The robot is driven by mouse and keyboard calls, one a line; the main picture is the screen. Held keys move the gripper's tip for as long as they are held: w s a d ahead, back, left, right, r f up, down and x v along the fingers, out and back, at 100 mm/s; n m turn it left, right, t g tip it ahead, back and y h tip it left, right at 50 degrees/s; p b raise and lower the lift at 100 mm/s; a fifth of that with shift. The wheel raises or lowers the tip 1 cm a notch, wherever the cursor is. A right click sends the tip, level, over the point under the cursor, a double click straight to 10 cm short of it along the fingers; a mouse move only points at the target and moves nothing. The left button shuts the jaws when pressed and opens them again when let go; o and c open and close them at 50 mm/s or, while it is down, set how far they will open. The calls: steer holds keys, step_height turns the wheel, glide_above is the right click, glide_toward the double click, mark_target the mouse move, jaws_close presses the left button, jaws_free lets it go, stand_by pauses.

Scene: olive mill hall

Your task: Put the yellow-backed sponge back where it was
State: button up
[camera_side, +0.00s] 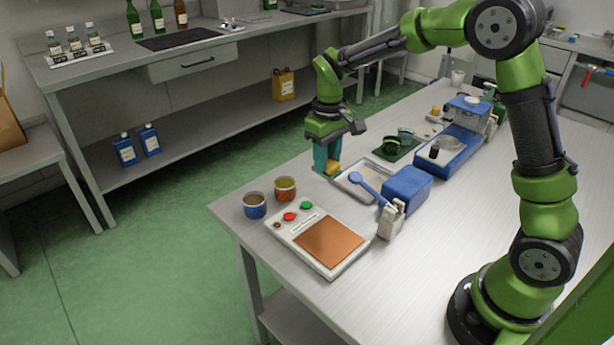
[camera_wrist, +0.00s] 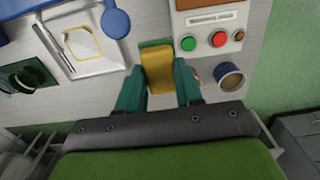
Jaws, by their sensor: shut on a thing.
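The yellow-backed sponge (camera_wrist: 159,72) is between the two teal fingers of my gripper (camera_wrist: 160,88), which is shut on it. A green edge shows at its far end in the wrist view. In the side view my gripper (camera_side: 326,160) points down near the table's far edge, with the yellow of the sponge (camera_side: 332,168) low between the fingers. I cannot tell whether the sponge touches the table. A pale shallow tray (camera_side: 351,188) lies beside it; in the wrist view the tray (camera_wrist: 97,68) is left of the sponge and has a yellow outline on its floor.
A blue spoon (camera_side: 367,188) reaches over the tray near a blue box (camera_side: 408,184). Two cups, blue (camera_side: 255,206) and orange (camera_side: 285,190), stand by a panel with buttons (camera_side: 318,262). A dark green mat (camera_side: 396,152) with green cups lies beyond the tray.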

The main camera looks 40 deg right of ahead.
steer(key=w+d+f, duration=0.1)
steer(key=f, duration=0.1)
steer(key=w+d+f, duration=0.1)
steer(key=f, duration=0.1)
steer(key=w+f, duration=0.1)
steer(key=f, duration=0.1)
steer(key=shift+w+d+f, duration=0.25)
steer(key=shift+d, duration=0.15)
steer(key=shift+f, duration=2.05)
steer(key=shift+f, duration=0.2)
steer(key=o, duration=1)
steer(key=shift+r, duration=0.15)
